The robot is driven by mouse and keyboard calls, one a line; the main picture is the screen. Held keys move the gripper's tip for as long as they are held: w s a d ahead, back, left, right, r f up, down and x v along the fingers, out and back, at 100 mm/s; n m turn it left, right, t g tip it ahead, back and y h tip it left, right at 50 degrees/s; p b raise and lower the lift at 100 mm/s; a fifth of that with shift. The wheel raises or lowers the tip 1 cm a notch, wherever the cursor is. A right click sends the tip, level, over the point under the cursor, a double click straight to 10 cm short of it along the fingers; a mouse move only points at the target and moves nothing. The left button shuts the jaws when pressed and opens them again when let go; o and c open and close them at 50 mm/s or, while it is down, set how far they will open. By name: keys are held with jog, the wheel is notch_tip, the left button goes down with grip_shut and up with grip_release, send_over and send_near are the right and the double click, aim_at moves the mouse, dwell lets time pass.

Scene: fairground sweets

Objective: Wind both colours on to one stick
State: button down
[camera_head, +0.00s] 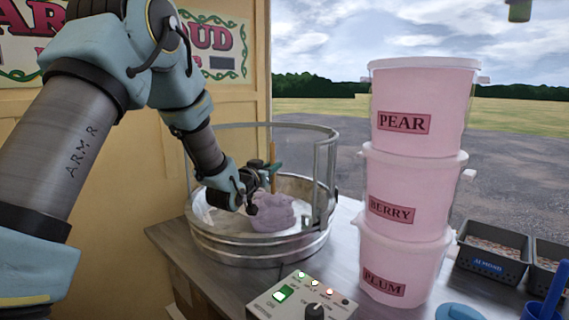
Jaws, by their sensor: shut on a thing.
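My gripper (262,180) reaches down into the round metal bowl (262,250) of the floss machine, inside its clear guard. It is shut on a thin brown stick (272,153), whose upper end shows above the fingers. A pale purple-pink mass of floss (272,213) sits just below the gripper, around where the stick's lower end would be. The stick's lower end is hidden. I see one pale purple-pink tone in the floss and cannot tell a second colour.
Tubs marked PEAR (422,90), BERRY (412,180) and PLUM (400,255) stand stacked right of the bowl. A control box (285,306) with a dial and lit green, yellow and red lights is in front. An ALMOND tray (490,268) stands at right.

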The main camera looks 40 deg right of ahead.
jog(key=w+a+b, duration=0.1)
jog(key=w+a, duration=0.9)
jog(key=w, duration=0.1)
jog(key=w+d+p, duration=0.1)
jog(key=w+d, duration=0.3)
jog(key=w, duration=0.6)
notch_tip(320, 180, up, 8)
jog(key=p, duration=0.4)
jog(key=shift+s+d+f, duration=0.15)
jog(key=shift+s+f, duration=0.05)
jog(key=shift+f, duration=0.05)
